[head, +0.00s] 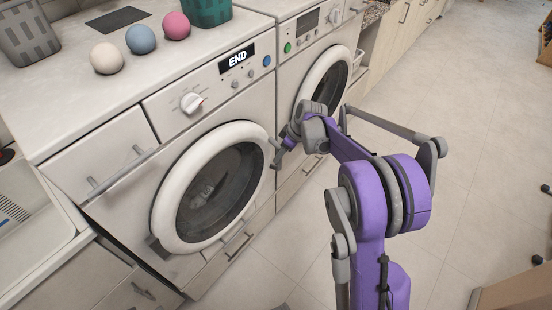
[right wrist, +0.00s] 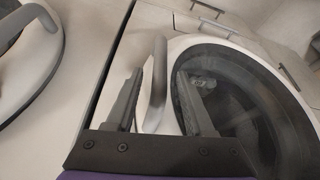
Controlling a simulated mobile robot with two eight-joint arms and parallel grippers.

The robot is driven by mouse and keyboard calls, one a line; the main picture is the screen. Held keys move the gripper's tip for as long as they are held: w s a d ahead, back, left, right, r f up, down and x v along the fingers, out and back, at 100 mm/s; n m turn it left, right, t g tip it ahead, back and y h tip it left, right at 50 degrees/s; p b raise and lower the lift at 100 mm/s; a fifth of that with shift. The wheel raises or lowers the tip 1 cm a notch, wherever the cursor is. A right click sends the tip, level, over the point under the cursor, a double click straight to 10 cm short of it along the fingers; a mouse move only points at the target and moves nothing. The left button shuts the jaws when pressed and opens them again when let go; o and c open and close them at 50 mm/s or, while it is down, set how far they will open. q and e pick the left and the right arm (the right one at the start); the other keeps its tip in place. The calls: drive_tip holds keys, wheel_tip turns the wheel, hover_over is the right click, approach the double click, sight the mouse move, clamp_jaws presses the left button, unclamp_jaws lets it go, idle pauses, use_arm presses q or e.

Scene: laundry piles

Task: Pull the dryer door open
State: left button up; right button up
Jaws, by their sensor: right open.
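The front-loading machine with "END" on its display (head: 237,60) has a round door (head: 165,205) with a white rim and dark glass. The door looks shut. My right gripper (head: 278,153) is at the right edge of this door. In the right wrist view the door's curved grey handle (right wrist: 157,85) stands between the two fingers of my right gripper (right wrist: 159,75), which are apart on either side of it. I cannot tell if a finger touches the handle. In the head view the gripper largely hides the handle. My left gripper is not in view.
A second machine with a round door (head: 318,85) stands to the right. Blue, pink and cream balls (head: 107,58) and a green basket (head: 207,10) are on top. A drawer (head: 230,255) is below the door. Floor (head: 480,150) at the right is open.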

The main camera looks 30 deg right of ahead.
drive_tip(key=shift+x, duration=2.25)
drive_tip(key=shift+c, duration=0.2)
clamp_jaws()
